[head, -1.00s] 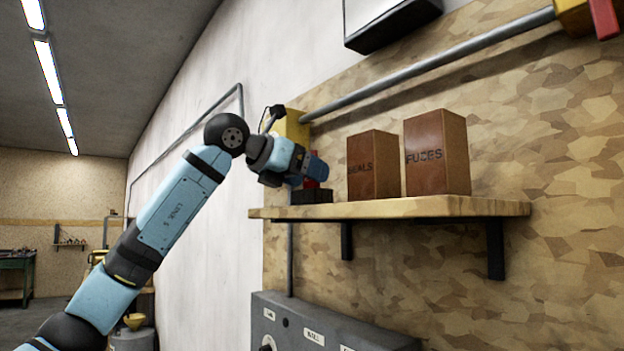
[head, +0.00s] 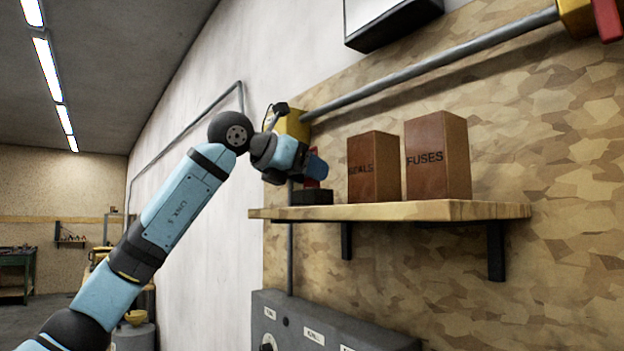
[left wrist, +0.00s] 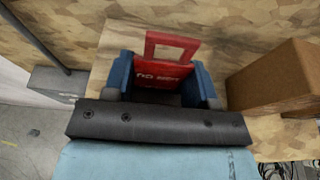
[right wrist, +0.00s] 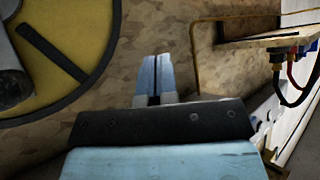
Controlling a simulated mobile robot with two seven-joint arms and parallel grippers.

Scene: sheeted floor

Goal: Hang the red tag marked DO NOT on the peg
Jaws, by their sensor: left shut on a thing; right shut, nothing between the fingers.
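My left gripper (head: 316,170) is above the left end of the wooden shelf, shut on the red tag (head: 311,183). In the left wrist view the red tag (left wrist: 166,77) stands between the blue fingers (left wrist: 163,84), with pale lettering and an open loop at its top. A low black block (head: 311,197) sits on the shelf just below the tag; I cannot tell whether they touch. My right gripper (right wrist: 157,82) is shut and empty, and shows only in its own wrist view. I cannot make out the peg in any view.
Two brown boxes, one behind the left gripper's right side (head: 374,166) and one marked FUSES (head: 438,156), stand on the shelf (head: 400,210). A pipe (head: 430,66) runs above from a yellow box (head: 291,124). A grey panel (head: 325,330) is below.

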